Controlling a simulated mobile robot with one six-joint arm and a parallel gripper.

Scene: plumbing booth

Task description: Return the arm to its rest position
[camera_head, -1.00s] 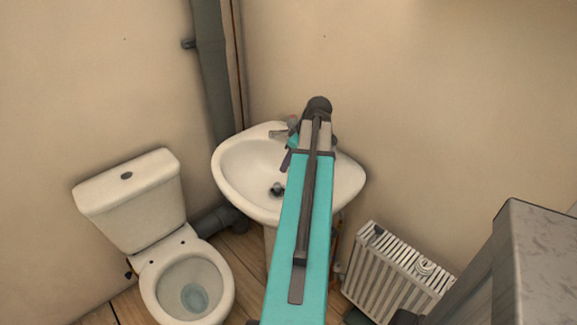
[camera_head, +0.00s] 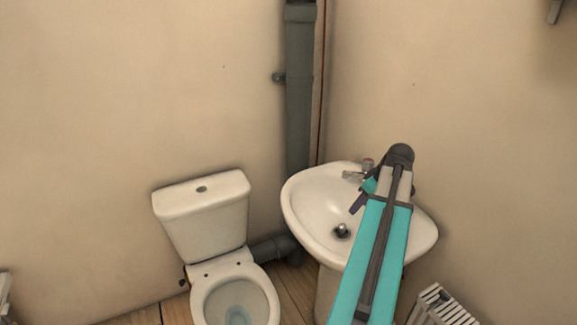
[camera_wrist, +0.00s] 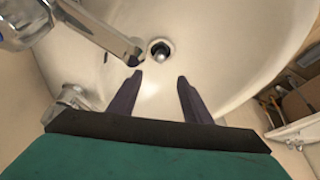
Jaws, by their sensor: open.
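My gripper (camera_wrist: 160,85) is open in the wrist view, its two dark fingers apart with nothing between them. It is over the white sink (camera_head: 312,205), and the drain (camera_wrist: 160,48) shows just beyond the fingertips. The chrome faucet (camera_wrist: 105,35) reaches in from the upper left, close to the left finger. In the head view my teal arm stretches over the right part of the sink, and one gripper finger (camera_head: 358,203) shows left of the arm. The faucet also shows at the back of the sink (camera_head: 362,170).
A white toilet (camera_head: 205,215) stands left of the sink. A grey drain pipe (camera_head: 299,100) runs up the corner behind. A white radiator (camera_head: 440,305) is at the lower right. Shelf-like items (camera_wrist: 300,105) show at the right in the wrist view.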

